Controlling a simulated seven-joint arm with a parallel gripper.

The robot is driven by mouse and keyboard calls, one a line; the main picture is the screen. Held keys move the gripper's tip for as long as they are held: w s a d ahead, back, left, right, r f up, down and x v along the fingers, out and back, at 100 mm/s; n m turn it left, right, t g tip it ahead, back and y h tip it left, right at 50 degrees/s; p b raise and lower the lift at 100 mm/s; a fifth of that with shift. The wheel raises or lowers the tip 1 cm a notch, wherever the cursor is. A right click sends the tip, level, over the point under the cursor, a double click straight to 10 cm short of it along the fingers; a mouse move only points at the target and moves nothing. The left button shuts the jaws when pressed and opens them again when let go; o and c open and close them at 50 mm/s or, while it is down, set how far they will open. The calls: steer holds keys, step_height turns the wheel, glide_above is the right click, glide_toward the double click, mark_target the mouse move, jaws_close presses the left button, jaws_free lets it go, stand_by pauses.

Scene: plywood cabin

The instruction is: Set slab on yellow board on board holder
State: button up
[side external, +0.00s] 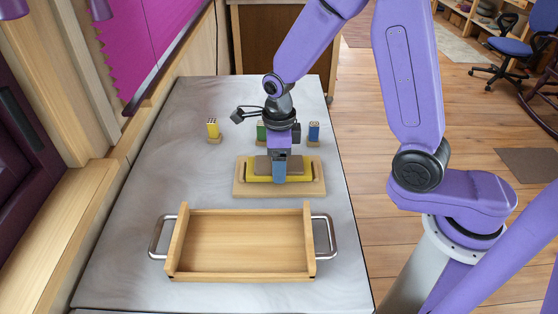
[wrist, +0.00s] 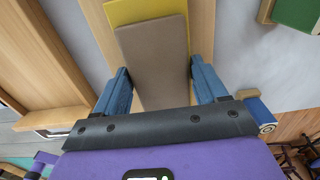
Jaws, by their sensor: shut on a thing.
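An empty wooden tray (side external: 240,240) with metal handles stands in front of the holder. Behind are small blocks on bases: yellow (side external: 212,129), green (side external: 261,131) and blue (side external: 314,131). The grey table (side external: 190,185) is clear left of the holder.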

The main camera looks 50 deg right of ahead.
steer(key=shift+f, duration=0.25)
steer(key=o, duration=1.3)
step_height(320, 180, up, 12)
steer(key=s+d+m, duration=0.2)
steer(key=s+m, duration=0.5)
steer(key=m, duration=0.3)
steer(key=s+d+f+m, duration=0.1)
steer(key=s+d+m, duration=0.1)
steer(key=s+m, duration=0.6)
steer(key=s+d+m, duration=0.2)
steer(key=s+m, duration=0.5)
steer(key=m, duration=0.7)
steer(key=shift+s+d+f, duration=0.3)
steer(key=shift+d+f, duration=0.05)
